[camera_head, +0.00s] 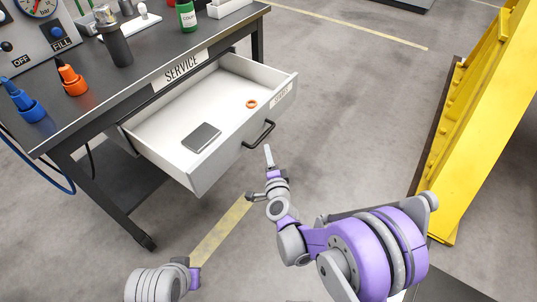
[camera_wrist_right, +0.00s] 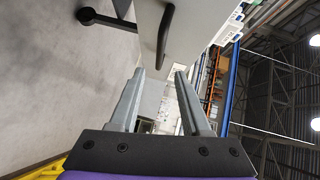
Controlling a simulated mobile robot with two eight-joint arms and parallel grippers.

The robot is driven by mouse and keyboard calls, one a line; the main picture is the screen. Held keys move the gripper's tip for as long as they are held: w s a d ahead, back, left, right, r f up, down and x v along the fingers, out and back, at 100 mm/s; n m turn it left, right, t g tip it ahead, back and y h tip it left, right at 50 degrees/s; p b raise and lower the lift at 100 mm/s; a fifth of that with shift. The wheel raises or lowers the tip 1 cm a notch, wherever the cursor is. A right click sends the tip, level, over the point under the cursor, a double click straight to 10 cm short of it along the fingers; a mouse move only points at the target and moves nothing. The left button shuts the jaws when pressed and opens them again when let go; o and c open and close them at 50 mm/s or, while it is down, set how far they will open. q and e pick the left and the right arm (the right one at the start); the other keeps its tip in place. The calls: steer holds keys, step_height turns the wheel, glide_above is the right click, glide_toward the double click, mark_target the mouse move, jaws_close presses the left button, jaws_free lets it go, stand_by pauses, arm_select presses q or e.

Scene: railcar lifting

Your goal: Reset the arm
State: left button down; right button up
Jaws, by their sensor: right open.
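My right gripper (camera_head: 268,158) is in the head view just below and in front of the handle of the open drawer. In the right wrist view its two grey fingers (camera_wrist_right: 157,105) stand apart with nothing between them. The drawer handle (camera_head: 258,135) is dark and also shows above the fingers in the right wrist view (camera_wrist_right: 165,35); the gripper is apart from it. My left arm (camera_head: 160,283) shows only in part at the bottom left of the head view, and its fingers are not visible.
The white drawer (camera_head: 175,150) is pulled out of the dark service bench (camera_head: 130,70) and holds a grey flat block (camera_head: 202,137) and an orange ring (camera_head: 251,104). A yellow steel structure (camera_head: 480,110) stands right; floor between is clear.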

steer(key=s+d+r+n+g+y, duration=0.2)
steer(key=s+d+r+n+g, duration=0.15)
steer(key=s+r+n, duration=0.4)
steer(key=s+d+f+n+g+h, duration=0.1)
steer(key=s+d+f+n+g, duration=0.2)
steer(key=s, duration=0.6)
steer(key=s+d+f+n+g+h, duration=0.1)
steer(key=s+d+n+g+h, duration=0.1)
steer(key=s+d, duration=0.5)
steer(key=s+d+f+n+g+h, duration=0.1)
steer(key=s+d+f+n+g, duration=0.15)
steer(key=s, duration=0.85)
arm_select(q)
step_height(320, 180, up, 25)
steer(key=w+t+p, duration=0.1)
steer(key=p, duration=2)
steer(key=shift+p, duration=0.4)
arm_select(e)
step_height(320, 180, up, 25)
steer(key=shift+d+r, duration=0.2)
